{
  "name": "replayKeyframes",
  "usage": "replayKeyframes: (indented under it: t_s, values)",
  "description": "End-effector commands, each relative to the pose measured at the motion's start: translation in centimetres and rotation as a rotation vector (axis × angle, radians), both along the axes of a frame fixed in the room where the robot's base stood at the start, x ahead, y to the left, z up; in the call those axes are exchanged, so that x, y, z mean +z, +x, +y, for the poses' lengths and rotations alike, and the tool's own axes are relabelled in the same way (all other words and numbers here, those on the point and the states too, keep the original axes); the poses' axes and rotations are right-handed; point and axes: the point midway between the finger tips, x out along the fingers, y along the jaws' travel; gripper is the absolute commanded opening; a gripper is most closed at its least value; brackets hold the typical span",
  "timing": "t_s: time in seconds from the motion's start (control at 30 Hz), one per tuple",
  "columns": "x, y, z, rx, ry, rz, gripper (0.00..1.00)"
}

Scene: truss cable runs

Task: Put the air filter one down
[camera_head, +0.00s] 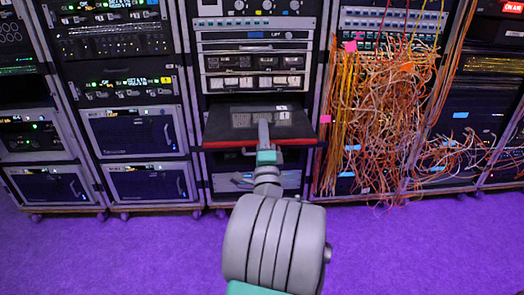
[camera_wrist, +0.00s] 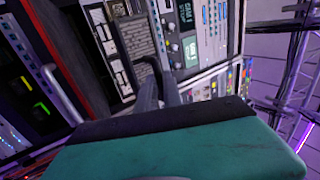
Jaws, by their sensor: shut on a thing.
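My gripper (camera_head: 263,128) reaches up to the middle rack, in front of a dark shelf with a red front edge (camera_head: 225,142). In the wrist view its fingers (camera_wrist: 150,72) are closed at the edge of a grey, textured flat piece (camera_wrist: 136,38), which I take to be air filter one.
Loose orange and yellow cables (camera_head: 390,110) hang over the rack to the right. Equipment racks (camera_head: 135,130) stand to the left. The purple floor (camera_head: 120,255) in front is clear. A metal truss (camera_wrist: 297,65) shows at the right of the wrist view.

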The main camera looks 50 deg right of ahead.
Motion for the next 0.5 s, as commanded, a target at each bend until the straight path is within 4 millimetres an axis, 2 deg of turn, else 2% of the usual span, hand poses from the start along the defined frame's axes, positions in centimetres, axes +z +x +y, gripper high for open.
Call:
replayKeyframes:
  t_s: [0.03,0.1,0.2,0.37,0.5]
  values:
    - [-1.8,0.9,-0.9,0.002,0.003,0.001,0.00]
    - [-3.4,1.7,-1.8,0.001,0.001,0.000,0.00]
    - [-5.0,2.7,-2.9,0.001,0.000,0.000,0.00]
    - [-6.1,3.5,-3.8,0.000,-0.001,-0.002,0.00]
    - [-9.0,3.5,-4.0,-0.001,-0.001,-0.002,0.00]
